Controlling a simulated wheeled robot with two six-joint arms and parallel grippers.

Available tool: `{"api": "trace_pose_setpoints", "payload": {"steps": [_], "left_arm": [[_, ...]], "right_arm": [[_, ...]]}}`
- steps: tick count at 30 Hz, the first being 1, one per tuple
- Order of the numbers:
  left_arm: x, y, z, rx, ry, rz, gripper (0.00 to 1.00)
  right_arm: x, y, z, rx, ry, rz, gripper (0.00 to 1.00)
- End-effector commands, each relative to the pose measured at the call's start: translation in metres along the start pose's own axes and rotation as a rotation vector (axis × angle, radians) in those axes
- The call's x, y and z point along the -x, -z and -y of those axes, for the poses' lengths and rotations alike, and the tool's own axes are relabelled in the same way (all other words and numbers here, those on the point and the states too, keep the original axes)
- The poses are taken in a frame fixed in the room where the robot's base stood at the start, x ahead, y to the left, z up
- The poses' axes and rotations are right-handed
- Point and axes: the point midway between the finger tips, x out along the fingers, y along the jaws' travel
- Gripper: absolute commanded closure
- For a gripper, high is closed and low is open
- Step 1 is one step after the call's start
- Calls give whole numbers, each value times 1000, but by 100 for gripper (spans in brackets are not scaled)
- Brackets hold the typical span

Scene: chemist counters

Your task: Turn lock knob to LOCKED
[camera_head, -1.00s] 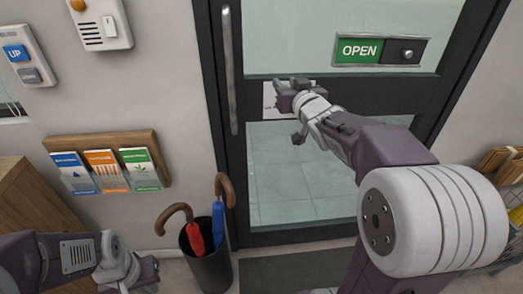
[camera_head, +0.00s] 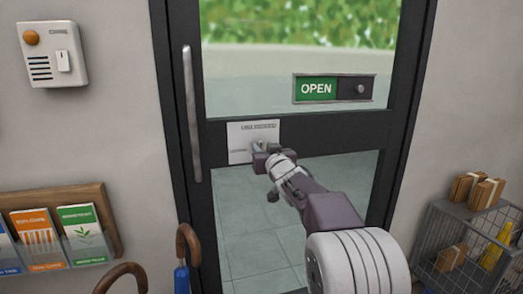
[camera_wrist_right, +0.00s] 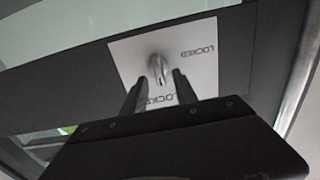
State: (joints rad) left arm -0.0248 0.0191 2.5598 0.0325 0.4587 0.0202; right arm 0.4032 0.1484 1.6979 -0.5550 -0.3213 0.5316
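The white lock plate (camera_head: 238,143) is on the dark door rail, below the OPEN sign. In the right wrist view the plate (camera_wrist_right: 205,68) carries a small metallic knob (camera_wrist_right: 157,64). LOCKED is printed at one side of it, and lettering below is partly hidden by a finger. My right gripper (camera_head: 263,153) is at the plate. In the wrist view its fingers (camera_wrist_right: 160,78) are apart, with the knob between or just beyond their tips; I cannot tell whether they touch it. My left gripper is not in view.
The dark-framed glass door (camera_head: 270,230) has a tall metal handle (camera_head: 191,110) at left. The OPEN sign (camera_head: 316,89) has its own small knob. Umbrellas (camera_head: 186,245) stand low left, near a leaflet rack (camera_head: 108,215). A wire basket (camera_head: 455,235) with boxes is at right.

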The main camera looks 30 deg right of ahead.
Motion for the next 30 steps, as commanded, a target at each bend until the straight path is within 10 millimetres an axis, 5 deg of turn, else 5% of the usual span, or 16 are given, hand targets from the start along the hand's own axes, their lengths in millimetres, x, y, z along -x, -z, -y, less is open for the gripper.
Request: {"api": "trace_pose_setpoints", "payload": {"steps": [12, 16, 30], "left_arm": [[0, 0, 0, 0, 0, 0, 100], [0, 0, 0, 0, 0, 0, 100], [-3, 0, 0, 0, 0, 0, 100]], "right_arm": [[-18, 0, 0, 0, 0, 0, 65], [-18, 0, 0, 0, 0, 0, 99], [-18, 0, 1, 69, 0, -1, 100]]}}
